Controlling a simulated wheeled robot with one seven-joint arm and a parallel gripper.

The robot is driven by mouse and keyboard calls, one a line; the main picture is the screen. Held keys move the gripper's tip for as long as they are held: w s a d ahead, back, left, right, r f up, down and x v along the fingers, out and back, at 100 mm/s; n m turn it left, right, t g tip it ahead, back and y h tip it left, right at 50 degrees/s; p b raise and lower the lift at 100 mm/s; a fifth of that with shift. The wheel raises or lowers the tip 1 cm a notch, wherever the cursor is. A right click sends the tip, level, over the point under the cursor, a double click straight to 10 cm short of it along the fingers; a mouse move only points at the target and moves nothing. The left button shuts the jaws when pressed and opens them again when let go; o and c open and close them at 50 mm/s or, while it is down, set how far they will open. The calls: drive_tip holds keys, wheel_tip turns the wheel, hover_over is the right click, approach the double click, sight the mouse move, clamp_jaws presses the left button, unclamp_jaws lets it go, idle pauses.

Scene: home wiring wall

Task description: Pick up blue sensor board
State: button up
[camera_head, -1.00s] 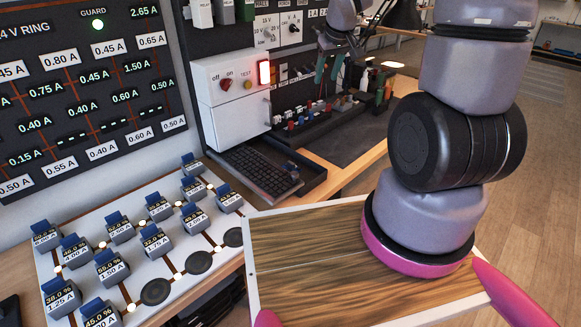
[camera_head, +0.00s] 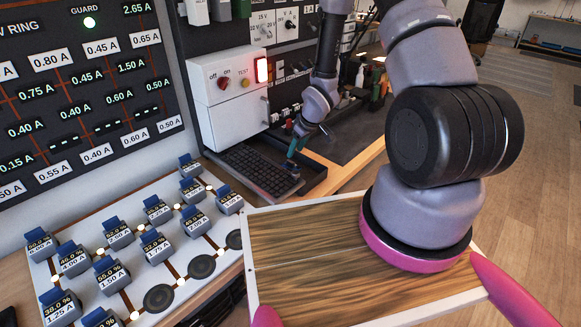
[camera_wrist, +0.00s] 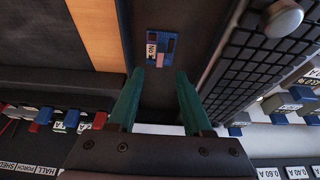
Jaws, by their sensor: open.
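The blue sensor board (camera_wrist: 161,48) lies flat on a dark surface beside the keyboard, with a white label on its left side. In the head view it is a small blue patch (camera_head: 289,166) at the right end of the keyboard tray, partly hidden by my gripper. My gripper (camera_wrist: 161,75) has two green fingers spread apart with nothing between them. The board shows just beyond the fingertips, in line with the gap. In the head view my gripper (camera_head: 294,153) points down over the tray.
The black keyboard (camera_head: 257,171) lies close beside the board. A white control box (camera_head: 229,103) with a lit red lamp stands behind it. A sloped panel (camera_head: 215,262) holds several blue-topped modules in front. A wooden-topped tray (camera_head: 320,238) is at the lower right.

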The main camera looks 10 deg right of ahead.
sight(290, 161)
drive_tip(key=shift+x, duration=3.05)
drive_tip(key=shift+s, duration=0.1)
clamp_jaws()
